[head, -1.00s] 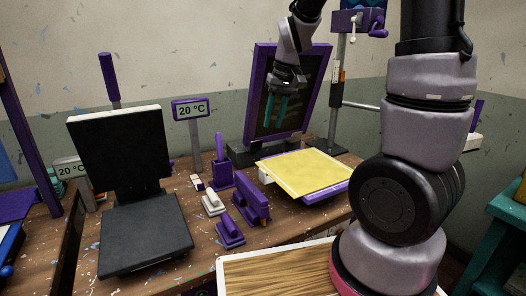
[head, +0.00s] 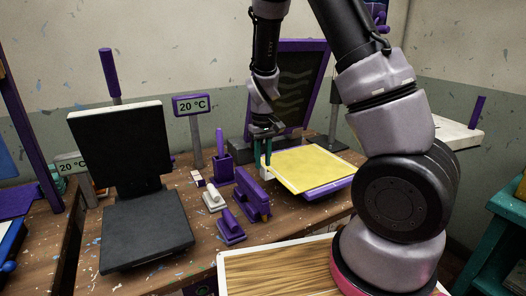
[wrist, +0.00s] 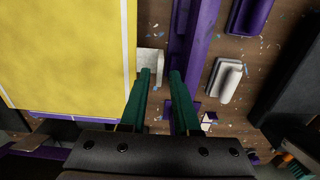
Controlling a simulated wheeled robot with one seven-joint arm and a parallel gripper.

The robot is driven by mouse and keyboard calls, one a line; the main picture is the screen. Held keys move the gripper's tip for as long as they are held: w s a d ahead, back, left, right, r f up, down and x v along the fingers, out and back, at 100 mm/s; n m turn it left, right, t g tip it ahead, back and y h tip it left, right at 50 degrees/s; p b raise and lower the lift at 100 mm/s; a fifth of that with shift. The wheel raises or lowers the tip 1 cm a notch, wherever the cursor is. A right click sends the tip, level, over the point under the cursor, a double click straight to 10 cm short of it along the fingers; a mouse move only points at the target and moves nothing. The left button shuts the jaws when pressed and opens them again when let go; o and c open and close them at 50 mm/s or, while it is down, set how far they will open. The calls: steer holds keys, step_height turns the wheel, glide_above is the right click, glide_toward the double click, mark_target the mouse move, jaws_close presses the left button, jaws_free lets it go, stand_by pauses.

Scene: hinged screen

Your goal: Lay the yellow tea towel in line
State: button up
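The yellow tea towel (head: 312,167) lies flat on a purple-edged board (head: 328,188), which shows along the towel's front right side. In the wrist view the towel (wrist: 65,55) fills the upper left, with white stripes near its edges. A purple strip of the board (wrist: 75,118) shows below it. My gripper (head: 263,160) is at the towel's left corner. In the wrist view its teal fingers (wrist: 160,75) are apart with nothing seen held between them, just right of the towel's edge. The purple-framed hinged screen (head: 301,92) stands raised behind, partly hidden by my arm.
A small pale block (wrist: 150,62) sits beside the towel, close to my fingertips. A purple stand (head: 253,195), a white-handled tool (head: 213,199) and a purple tool (head: 230,227) stand left of the board. A black press (head: 145,230) is further left. A wood-grained panel (head: 280,272) lies in front.

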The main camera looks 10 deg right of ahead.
mark_target(263, 166)
step_height(263, 166, down, 3)
steer(key=shift+d+r, duration=0.1)
steer(key=shift+f, duration=0.35)
steer(key=shift+c, duration=0.9)
jaws_close()
steer(key=shift+r, duration=0.1)
steer(key=shift+r, duration=0.1)
steer(key=shift+r, duration=0.6)
steer(key=shift+r, duration=2.35)
